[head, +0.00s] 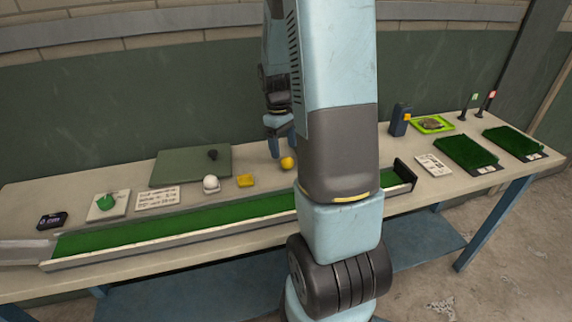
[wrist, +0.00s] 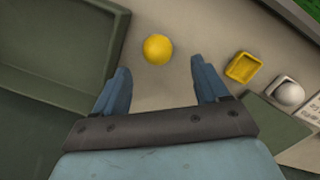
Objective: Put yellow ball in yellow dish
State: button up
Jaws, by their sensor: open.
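The yellow ball (head: 287,163) rests on the bench top, behind the green turf channel. In the wrist view the yellow ball (wrist: 158,49) lies ahead of my fingertips, roughly midway between their lines. The small square yellow dish (head: 245,181) stands to the left of the ball in the head view. In the wrist view the yellow dish (wrist: 243,67) is to the right of the ball, outside my right finger, and looks empty. My gripper (head: 279,152) points down beside the ball; it is open and empty in the wrist view (wrist: 162,78).
A white ball (head: 211,184) on a holder stands left of the dish. A green-grey tray (head: 190,167) lies behind it. The turf channel (head: 180,226) runs along the front. Turf samples (head: 465,152) and a yellow-green tray (head: 431,124) are at the right.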

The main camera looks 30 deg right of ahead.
aim_at(287, 158)
jog(key=shift+s+d+f, duration=0.1)
jog(key=shift+s+f, duration=0.05)
jog(key=shift+f, duration=0.7)
jog(key=shift+s+d+f, duration=0.15)
jog(key=shift+s+f, duration=0.05)
jog(key=shift+f, duration=0.65)
jog(key=shift+s+d+f, duration=0.1)
jog(key=shift+s+f, duration=0.05)
jog(key=shift+f, duration=0.7)
jog(key=shift+c, duration=0.2)
jog(key=c, duration=1.2)
